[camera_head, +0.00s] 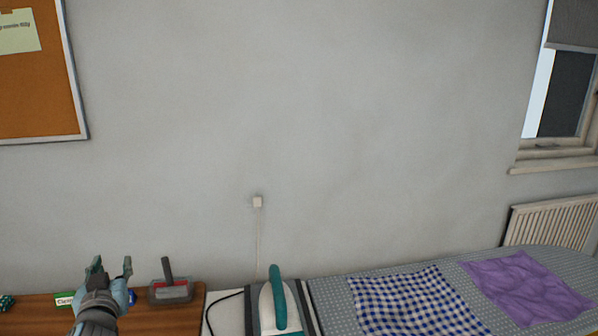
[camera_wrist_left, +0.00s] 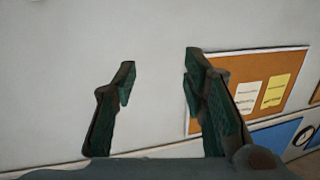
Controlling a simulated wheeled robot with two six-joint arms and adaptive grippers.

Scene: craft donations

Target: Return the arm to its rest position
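My left gripper (camera_head: 109,265) shows at the lower left of the head view, raised in front of the wooden table, its fingers pointing up. In the left wrist view its two fingers (camera_wrist_left: 160,85) stand wide apart with only bare wall between them, so it is open and empty. My right gripper is in neither view.
A wooden table (camera_head: 140,320) holds a grey and red tool with an upright handle (camera_head: 170,281) and a partly hidden green-white card (camera_head: 64,299). An iron (camera_head: 279,306) stands by an ironing board (camera_head: 335,289) with checked cloth (camera_head: 412,302) and purple cloth (camera_head: 525,286).

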